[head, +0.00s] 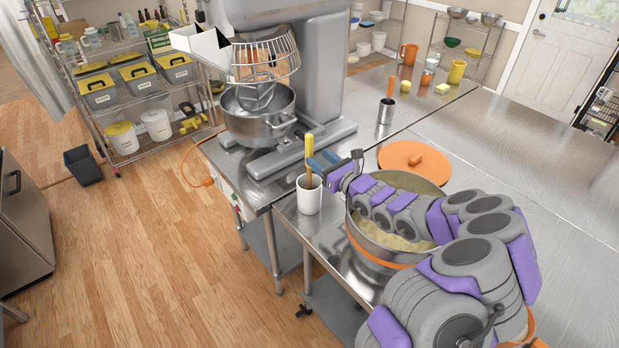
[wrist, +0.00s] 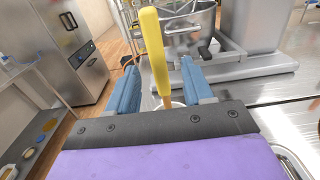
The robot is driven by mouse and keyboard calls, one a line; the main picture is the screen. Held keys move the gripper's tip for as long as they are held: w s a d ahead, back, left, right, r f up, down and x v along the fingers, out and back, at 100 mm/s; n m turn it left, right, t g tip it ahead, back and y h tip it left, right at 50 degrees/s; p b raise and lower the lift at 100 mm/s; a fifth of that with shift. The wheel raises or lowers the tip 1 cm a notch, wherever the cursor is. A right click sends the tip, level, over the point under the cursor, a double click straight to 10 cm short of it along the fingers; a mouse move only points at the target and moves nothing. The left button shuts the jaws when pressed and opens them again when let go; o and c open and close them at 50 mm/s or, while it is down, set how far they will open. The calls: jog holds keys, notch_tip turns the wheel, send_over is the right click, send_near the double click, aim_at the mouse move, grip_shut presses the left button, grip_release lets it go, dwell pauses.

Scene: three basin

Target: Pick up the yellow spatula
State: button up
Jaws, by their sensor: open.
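The yellow spatula (head: 309,146) stands upright in a white cup (head: 309,196) on the steel table; its yellow handle sticks up above the rim and its lower part is hidden inside the cup. In the wrist view the yellow handle (wrist: 154,50) stands between the two blue fingers of my gripper (wrist: 156,85). The fingers are open, with a gap on each side of the handle. In the head view my gripper (head: 324,164) reaches in from the right, beside the spatula just above the cup.
A large stand mixer (head: 313,70) with a steel bowl (head: 258,115) stands just behind the cup. A big pot (head: 362,228) sits under my arm, with an orange lid (head: 414,159) behind it. A steel canister (head: 386,111) holds another utensil. The right side of the table is clear.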

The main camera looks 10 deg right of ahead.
aim_at(312, 154)
jog(key=x, duration=0.6)
jog(key=shift+w+a+f+b, duration=0.1)
jog(key=shift+w+a+b, duration=0.1)
jog(key=shift+w+b, duration=0.15)
jog(key=shift+a, duration=0.2)
jog(key=shift+c, duration=0.3)
grip_shut()
